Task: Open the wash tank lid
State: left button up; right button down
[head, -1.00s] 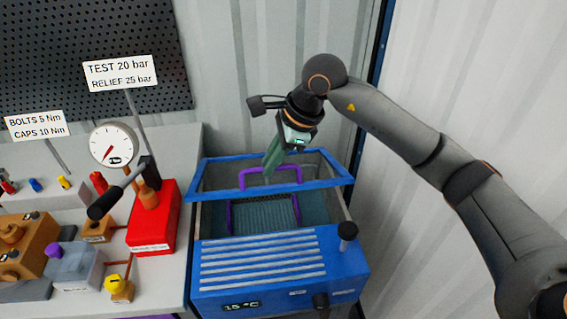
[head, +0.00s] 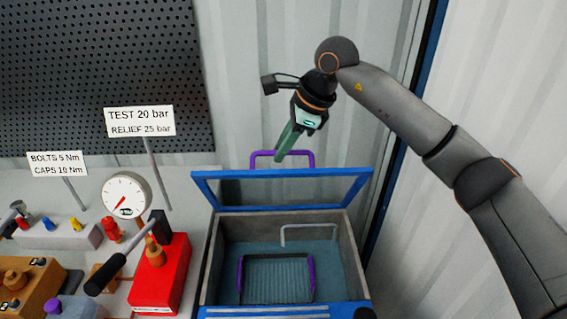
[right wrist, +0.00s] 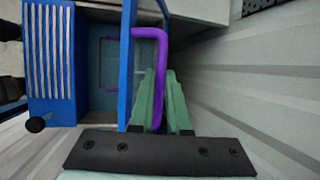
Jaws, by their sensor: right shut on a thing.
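The wash tank (head: 212,268) stands at the lower middle of the head view. Its blue-framed, clear-paned lid (head: 230,174) is swung up at the back, so the tank's inside shows from above. A purple handle (head: 310,157) stands out from the lid's raised edge. My right gripper (head: 281,157) is shut on this handle. In the right wrist view the green fingers (right wrist: 161,95) lie on both sides of the purple bar (right wrist: 151,32), beside the lid's blue edge (right wrist: 127,60). My left gripper is in neither view.
A basket (head: 275,280) with purple side bars sits in the tank. A red unit (head: 160,275) with a black lever and a dial gauge (head: 127,195) stand on the bench to the left. The corrugated wall (head: 270,70) is close behind the lid.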

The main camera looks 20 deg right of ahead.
jog(key=w+d, duration=0.3)
jog(key=w, duration=0.8)
jog(key=shift+f+p, duration=0.15)
jog(key=shift+p, duration=0.3)
jog(key=shift+w, duration=0.2)
dwell(0.3)
jog(key=c, duration=1)
grip_release()
jog(key=shift+w+d, duration=0.1)
jog(key=shift+o, duration=0.6)
jog(key=shift+r, duration=0.2)
jog(key=v, duration=1.2)
jog(key=shift+r+b, duration=0.25)
jog(key=shift+b, duration=0.05)
